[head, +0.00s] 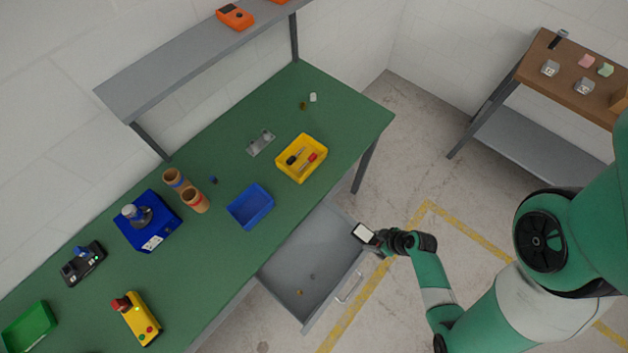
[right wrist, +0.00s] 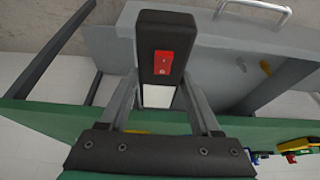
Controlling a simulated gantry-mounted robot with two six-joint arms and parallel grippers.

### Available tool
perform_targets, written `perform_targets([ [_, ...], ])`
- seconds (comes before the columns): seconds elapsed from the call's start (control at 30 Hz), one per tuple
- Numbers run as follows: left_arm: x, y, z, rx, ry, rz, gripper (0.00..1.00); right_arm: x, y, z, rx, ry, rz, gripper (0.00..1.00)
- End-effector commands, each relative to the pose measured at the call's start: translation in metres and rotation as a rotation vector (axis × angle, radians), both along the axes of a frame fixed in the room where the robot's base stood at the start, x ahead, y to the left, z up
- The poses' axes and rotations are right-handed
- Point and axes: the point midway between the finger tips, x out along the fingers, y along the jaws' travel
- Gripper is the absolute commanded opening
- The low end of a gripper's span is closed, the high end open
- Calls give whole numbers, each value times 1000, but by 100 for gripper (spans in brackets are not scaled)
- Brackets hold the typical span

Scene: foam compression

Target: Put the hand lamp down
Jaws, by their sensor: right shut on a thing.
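The hand lamp (head: 363,233) shows in the head view as a small dark body with a bright white face, at the right edge of the open drawer (head: 300,283). My right gripper (head: 377,238) is shut on it. In the right wrist view the black lamp (right wrist: 165,25) with a red switch stands between the two grey fingers of that gripper (right wrist: 163,92). A pale panel shows below the switch. No surface visibly supports the lamp. My left gripper is not in view.
The green workbench (head: 235,270) holds a blue tray (head: 236,214), a yellow bin (head: 290,175) with tools, a blue device (head: 160,240) and brown cups (head: 196,203). The bench's far right end is mostly free.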

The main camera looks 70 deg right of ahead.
Motion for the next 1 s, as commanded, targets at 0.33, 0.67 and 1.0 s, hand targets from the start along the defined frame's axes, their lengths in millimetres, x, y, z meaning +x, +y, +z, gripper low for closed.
perform_targets([
  [0.33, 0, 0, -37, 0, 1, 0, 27, 28, 2, -19, -4, -2, 16, 0],
  [0.67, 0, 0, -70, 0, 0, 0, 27, 100, 6, -54, -2, -1, 12, 0],
  [1.0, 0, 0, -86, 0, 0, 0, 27, 135, 8, -95, 0, 1, 1, 0],
])
